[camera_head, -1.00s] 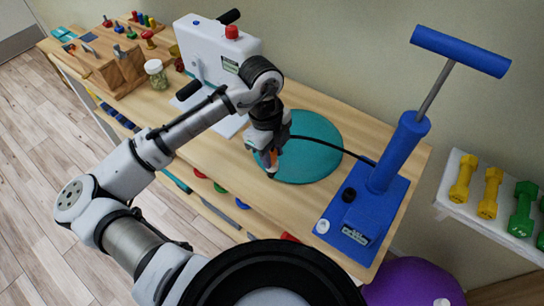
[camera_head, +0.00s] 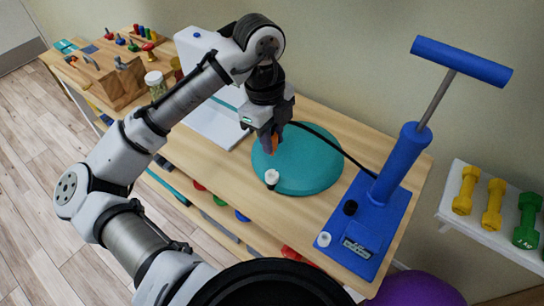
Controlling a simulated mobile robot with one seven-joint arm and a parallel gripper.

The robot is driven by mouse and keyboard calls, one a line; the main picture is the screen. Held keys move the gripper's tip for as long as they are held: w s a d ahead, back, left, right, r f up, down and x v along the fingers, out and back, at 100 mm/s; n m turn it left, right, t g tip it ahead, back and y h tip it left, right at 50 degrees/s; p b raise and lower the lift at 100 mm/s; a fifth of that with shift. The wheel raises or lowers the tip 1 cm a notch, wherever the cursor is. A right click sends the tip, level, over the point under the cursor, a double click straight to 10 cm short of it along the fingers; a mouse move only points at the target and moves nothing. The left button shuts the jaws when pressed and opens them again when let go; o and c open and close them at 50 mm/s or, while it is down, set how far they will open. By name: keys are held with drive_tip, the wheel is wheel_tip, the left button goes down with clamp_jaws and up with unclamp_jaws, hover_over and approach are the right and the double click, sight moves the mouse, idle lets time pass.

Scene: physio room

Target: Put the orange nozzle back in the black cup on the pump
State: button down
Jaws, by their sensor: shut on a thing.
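My gripper (camera_head: 270,138) is shut on the orange nozzle (camera_head: 274,144), of which only a small strip shows between the fingers. It holds the nozzle above the left part of the round teal cushion (camera_head: 310,168). A small white fitting with a dark lower part (camera_head: 271,177) shows below the nozzle at the cushion's front left edge, with a gap between them. The blue pump (camera_head: 402,160) stands upright at the right end of the table. The black cup (camera_head: 350,207) is on the left of its base. A black hose (camera_head: 340,152) runs from the pump towards my gripper.
A white knob (camera_head: 324,239) is on the pump base's front corner. The wooden table (camera_head: 225,165) is bare in front of the cushion. A white device (camera_head: 212,118) stands behind my arm. A shelf with yellow and green dumbbells (camera_head: 493,205) is at the right.

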wheel_tip(320, 180, up, 10)
drive_tip(key=shift+f+b, duration=0.1)
drive_tip(key=shift+b, duration=0.2)
wheel_tip(320, 180, down, 2)
drive_tip(key=b, duration=0.2)
drive_tip(key=shift+b, duration=0.3)
